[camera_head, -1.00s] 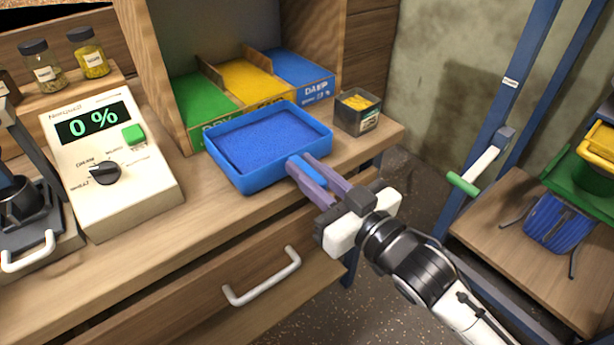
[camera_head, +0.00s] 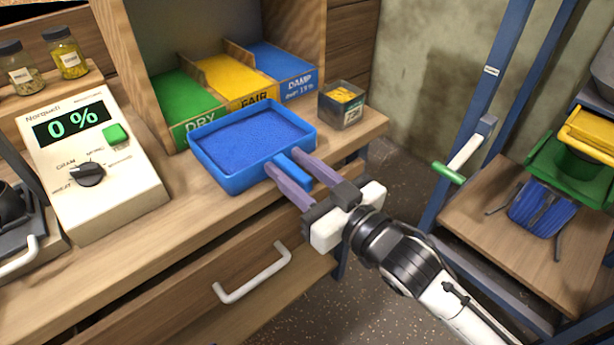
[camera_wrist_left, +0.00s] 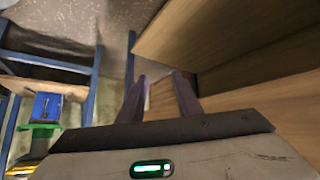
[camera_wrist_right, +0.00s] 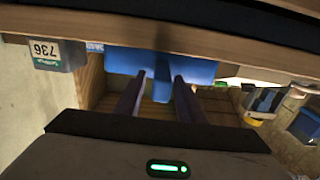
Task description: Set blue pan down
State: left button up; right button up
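The blue pan (camera_head: 197,165), a shallow rectangular tray with a darker blue inside, sits level on the wooden bench top in front of the sorting bins. Its short blue handle (camera_head: 291,171) points toward the bench's front edge. My right gripper (camera_head: 283,162) is open, with one finger on each side of the handle and gaps between. In the right wrist view the pan (camera_wrist_right: 125,61) shows beyond my right fingertips (camera_wrist_right: 161,76). My left gripper (camera_wrist_left: 158,79) is out of the head view; its wrist view shows the fingers apart with nothing between them.
Green, yellow and blue bins (camera_head: 225,80) stand behind the pan. A small box (camera_head: 342,105) is right of it. A meter (camera_head: 95,165) reading 0 % stands left. A drawer handle (camera_head: 252,273) juts out below. A blue frame (camera_head: 480,110) stands at right.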

jog(key=v, duration=1.2)
jog(key=s+d+f+m+g+h, duration=0.1)
jog(key=s+d+f+g+h, duration=0.1)
jog(key=f, duration=0.8)
jog(key=s+d+f+m+g+h, duration=0.2)
jog(key=s+f, duration=0.3)
jog(key=f, duration=0.4)
jog(key=s+d+f+m+g+h, duration=0.1)
jog(key=s+d+f+h, duration=0.2)
jog(key=f, duration=0.7)
jog(key=shift+s+f+m+g+h, duration=0.35)
jog(key=shift+s+m+g+h, duration=0.05)
jog(key=shift+s, duration=0.2)
jog(key=shift+r, duration=0.1)
notch_tip(320, 180, up, 6)
jog(key=p, duration=0.7)
jog(key=shift+d+f+p, duration=0.1)
jog(key=shift+f+p, duration=0.15)
jog(key=shift+p, duration=0.1)
